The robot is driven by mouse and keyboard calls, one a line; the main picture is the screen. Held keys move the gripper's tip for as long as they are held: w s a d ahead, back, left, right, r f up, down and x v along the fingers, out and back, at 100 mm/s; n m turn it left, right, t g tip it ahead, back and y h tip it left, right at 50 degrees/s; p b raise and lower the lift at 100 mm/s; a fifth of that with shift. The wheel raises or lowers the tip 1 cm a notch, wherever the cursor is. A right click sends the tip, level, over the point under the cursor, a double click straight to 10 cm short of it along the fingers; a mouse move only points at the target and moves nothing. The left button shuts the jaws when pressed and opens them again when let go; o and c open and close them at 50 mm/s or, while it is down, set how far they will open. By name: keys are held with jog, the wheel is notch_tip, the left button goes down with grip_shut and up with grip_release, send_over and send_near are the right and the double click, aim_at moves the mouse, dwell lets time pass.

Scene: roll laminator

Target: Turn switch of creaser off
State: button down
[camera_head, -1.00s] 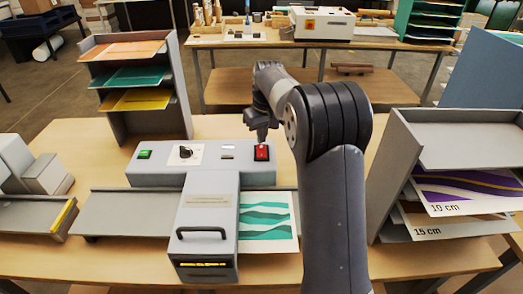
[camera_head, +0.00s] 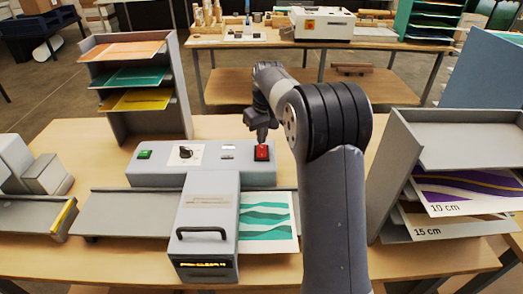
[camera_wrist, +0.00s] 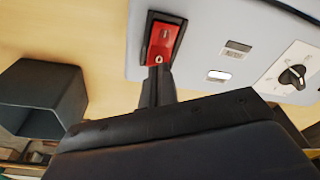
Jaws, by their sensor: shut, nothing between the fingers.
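The creaser (camera_head: 205,205) is a grey machine on the wooden table, with a control panel along its back. A red rocker switch (camera_head: 262,153) sits at the right end of that panel; it also shows in the wrist view (camera_wrist: 163,42), in a black frame with "I" and "O" marks. My gripper (camera_head: 262,139) is shut and empty, pointing down at the switch. In the wrist view its fingertips (camera_wrist: 158,70) are at the "O" end of the red rocker, touching or very close; I cannot tell which. The fingertips hide the frame's near edge.
The panel also has a black knob (camera_head: 186,152) and a green button (camera_head: 144,154). A sheet with teal waves (camera_head: 267,222) lies right of the creaser's body. Paper racks stand at the back left (camera_head: 120,80) and right (camera_head: 455,145).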

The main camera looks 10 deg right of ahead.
aim_at(262, 147)
jog(key=shift+f+b, duration=0.55)
jog(key=shift+f, duration=0.45)
dwell(0.8)
jog(key=shift+r, duration=0.1)
notch_tip(262, 147, up, 7)
jog(key=p, duration=0.6)
jog(key=shift+f, duration=0.2)
notch_tip(262, 147, down, 7)
jog(key=b, duration=0.6)
jog(key=shift+r, duration=0.2)
jog(key=shift+r, duration=0.1)
